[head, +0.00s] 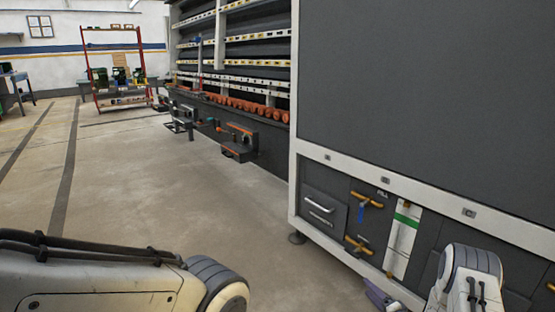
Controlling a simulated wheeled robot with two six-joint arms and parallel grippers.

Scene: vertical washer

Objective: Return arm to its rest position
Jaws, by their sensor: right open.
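My right arm (470,275) comes in at the bottom right, in front of the lower panel of the large dark grey machine (420,90). My right gripper (380,294) shows only in part at the bottom edge, left of that arm, as a small purple-grey piece near the white gauge strip. It is open, and I see nothing held in it. My left arm (95,283) lies across the bottom left corner, over the floor. Its gripper is outside the view.
The machine's lower panel has a drawer with a handle (319,204), yellow-handled valves (367,199) and a white gauge strip with a green band (402,238). Dark shelving (258,50) stands behind it. A red rack (115,65) is far left. The concrete floor (150,185) between is clear.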

